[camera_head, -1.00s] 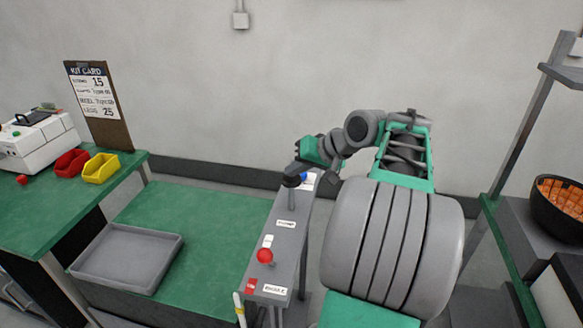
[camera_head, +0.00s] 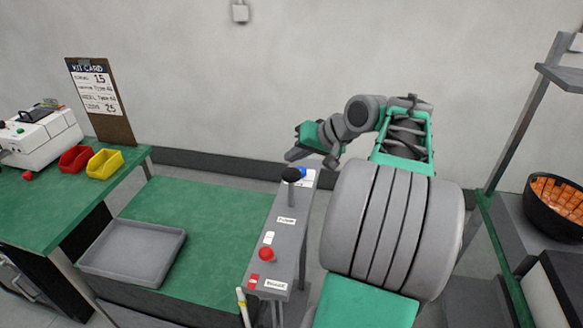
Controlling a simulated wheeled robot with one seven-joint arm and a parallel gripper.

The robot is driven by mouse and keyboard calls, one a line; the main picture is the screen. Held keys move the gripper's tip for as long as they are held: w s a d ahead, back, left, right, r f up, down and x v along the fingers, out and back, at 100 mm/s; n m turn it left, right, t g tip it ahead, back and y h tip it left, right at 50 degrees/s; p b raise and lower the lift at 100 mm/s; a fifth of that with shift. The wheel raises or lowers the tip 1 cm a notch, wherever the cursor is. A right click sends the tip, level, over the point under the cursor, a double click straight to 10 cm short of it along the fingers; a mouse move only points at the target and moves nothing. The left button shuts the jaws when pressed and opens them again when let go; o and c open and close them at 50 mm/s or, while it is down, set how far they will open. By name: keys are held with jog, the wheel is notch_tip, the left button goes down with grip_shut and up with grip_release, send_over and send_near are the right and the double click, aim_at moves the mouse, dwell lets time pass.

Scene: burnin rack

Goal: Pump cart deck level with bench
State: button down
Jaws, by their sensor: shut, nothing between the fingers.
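The green cart deck (camera_head: 205,213) lies in the middle left of the head view, lower than the green bench top (camera_head: 65,210) at the left. A grey console (camera_head: 268,245) stands at the deck's right side. It carries a black-knobbed lever (camera_head: 291,175) at its far end and a red knob (camera_head: 267,254) nearer me, with small labels. My gripper (camera_head: 292,156) is just above and behind the black knob, apart from it as far as I can tell. It is shut and empty.
A grey tray (camera_head: 132,231) sits on the deck. The bench holds a red bin (camera_head: 74,159), a yellow bin (camera_head: 104,163), a white machine (camera_head: 40,140) and a kit card board (camera_head: 100,100). A shelf with a black bowl (camera_head: 553,215) stands at the right.

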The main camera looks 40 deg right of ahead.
notch_tip(320, 180, up, 4)
jog(key=p, duration=0.2)
jog(key=shift+f+p, duration=0.25)
jog(key=shift+p, duration=0.05)
jog(key=shift+f, duration=0.1)
dwell(0.9)
jog(key=a+f+n+g, duration=0.2)
jog(key=a, duration=0.8)
jog(key=s+a+f+n+g+h, duration=0.1)
jog(key=s+a+f+n, duration=0.1)
jog(key=s+a+f, duration=0.2)
jog(key=s+a+f+n+g+h, duration=0.1)
jog(key=s+a+f, duration=0.3)
jog(key=s+a, duration=0.5)
jog(key=shift+s+a+n+g+h, duration=0.3)
jog(key=shift+a+n+g, duration=0.1)
jog(key=shift+a, duration=0.25)
jog(key=shift+d+f, duration=0.1)
